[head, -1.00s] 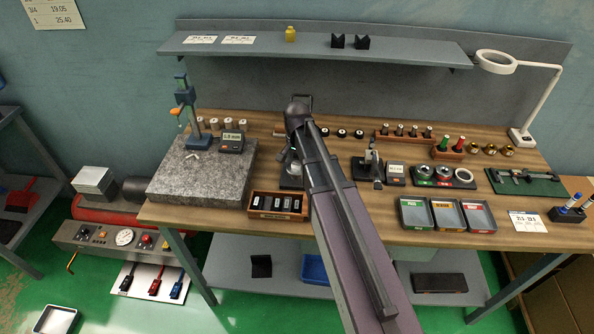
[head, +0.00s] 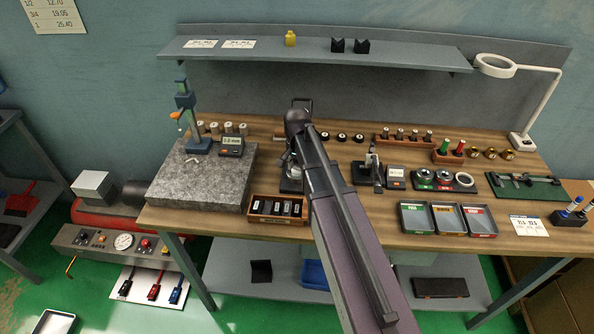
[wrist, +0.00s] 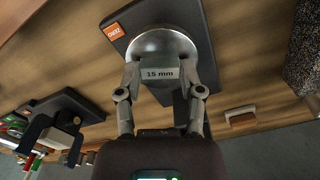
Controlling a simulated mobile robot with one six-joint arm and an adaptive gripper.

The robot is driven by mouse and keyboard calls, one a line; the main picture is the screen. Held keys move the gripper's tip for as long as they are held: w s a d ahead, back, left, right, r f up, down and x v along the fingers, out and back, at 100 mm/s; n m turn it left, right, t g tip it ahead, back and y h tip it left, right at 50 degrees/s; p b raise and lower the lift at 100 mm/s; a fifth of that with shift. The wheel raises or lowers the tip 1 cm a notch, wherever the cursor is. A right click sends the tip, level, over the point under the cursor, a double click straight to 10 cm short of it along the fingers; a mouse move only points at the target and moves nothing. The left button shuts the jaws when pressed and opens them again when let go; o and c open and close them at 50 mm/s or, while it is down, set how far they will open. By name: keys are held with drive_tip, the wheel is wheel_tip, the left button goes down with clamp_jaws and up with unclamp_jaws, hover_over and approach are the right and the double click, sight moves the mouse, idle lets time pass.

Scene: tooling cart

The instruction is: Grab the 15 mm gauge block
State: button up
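The 15 mm gauge block (wrist: 160,73) is a small grey block with its "15 mm" label facing the wrist camera. My gripper (wrist: 160,76) has one fingertip against each side of it and looks shut on it. Behind the block is a round shiny metal surface (wrist: 160,43) on a dark base plate (wrist: 196,14); whether the block touches it cannot be told. In the head view my arm hides the gripper and the block.
A wooden tray (head: 277,219) with several dark blocks stands left of my arm, beside the granite plate (head: 200,180). A small stand (head: 368,172) and three shallow trays (head: 448,232) are to the right. A shelf (head: 310,49) runs above the bench.

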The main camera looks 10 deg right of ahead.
clamp_jaws()
drive_tip(key=shift+r, duration=0.15)
wheel_tip(320, 180, up, 2)
drive_tip(key=p, duration=0.3)
drive_tip(key=shift+r, duration=0.25)
drive_tip(key=s, duration=0.5)
drive_tip(key=s+r+p, duration=0.1)
drive_tip(key=s, duration=0.4)
drive_tip(key=s+a+r+p, duration=0.1)
drive_tip(key=s, duration=0.5)
drive_tip(key=shift+r, duration=0.1)
